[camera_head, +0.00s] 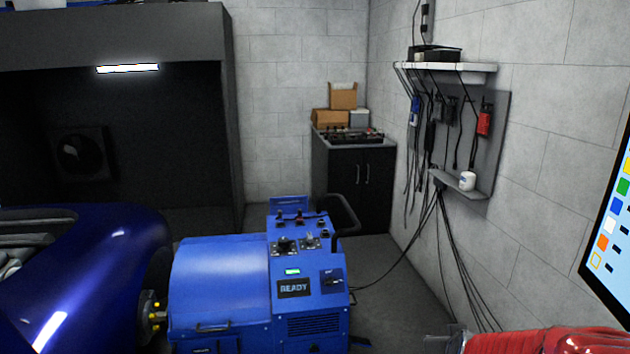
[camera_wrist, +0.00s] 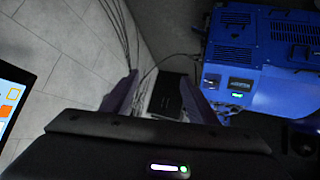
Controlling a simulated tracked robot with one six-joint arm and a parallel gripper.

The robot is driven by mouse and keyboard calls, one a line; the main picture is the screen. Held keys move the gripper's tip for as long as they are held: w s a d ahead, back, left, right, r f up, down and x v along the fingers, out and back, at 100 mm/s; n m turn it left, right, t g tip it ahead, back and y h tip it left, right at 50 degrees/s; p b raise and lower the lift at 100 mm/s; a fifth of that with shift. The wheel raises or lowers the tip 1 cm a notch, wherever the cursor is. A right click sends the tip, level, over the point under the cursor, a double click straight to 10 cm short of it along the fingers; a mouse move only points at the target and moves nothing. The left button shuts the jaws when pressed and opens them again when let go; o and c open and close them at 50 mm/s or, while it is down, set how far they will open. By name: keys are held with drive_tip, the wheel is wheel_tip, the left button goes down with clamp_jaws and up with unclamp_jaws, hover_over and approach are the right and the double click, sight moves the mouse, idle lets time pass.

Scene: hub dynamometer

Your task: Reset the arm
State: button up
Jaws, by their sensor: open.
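My gripper (camera_wrist: 159,77) shows in the wrist view, with its two fingers apart and nothing between them. Beyond the fingers are the floor, a dark cabinet and hanging cables. The blue dynamometer (camera_wrist: 262,70) is to the right of the fingers in this view, apart from them. In the head view the blue dynamometer (camera_head: 225,280) stands at lower centre, its display reading READY. My gripper's fingers cannot be made out in the head view.
A blue car (camera_head: 95,265) is at the left, close to the dynamometer. A black cabinet (camera_head: 352,185) with boxes stands in the back corner. A wall panel (camera_head: 495,150) with tools and cables hangs at right, near a screen (camera_head: 610,220). Cables cross the floor right of the dynamometer.

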drive_tip(key=s+a+r+n+g+y, duration=0.1)
drive_tip(key=s+a+r+y, duration=0.1)
drive_tip(key=s+a+r, duration=0.55)
drive_tip(key=s+a+r+g, duration=0.1)
drive_tip(key=s+a, duration=0.2)
drive_tip(key=s, duration=0.4)
drive_tip(key=s+a+r+g, duration=0.1)
drive_tip(key=s+a, duration=0.2)
drive_tip(key=s, duration=0.3)
drive_tip(key=shift+s+a+r+g+y, duration=0.15)
drive_tip(key=shift+s+r+g+y, duration=0.05)
drive_tip(key=shift+s+g+y, duration=0.2)
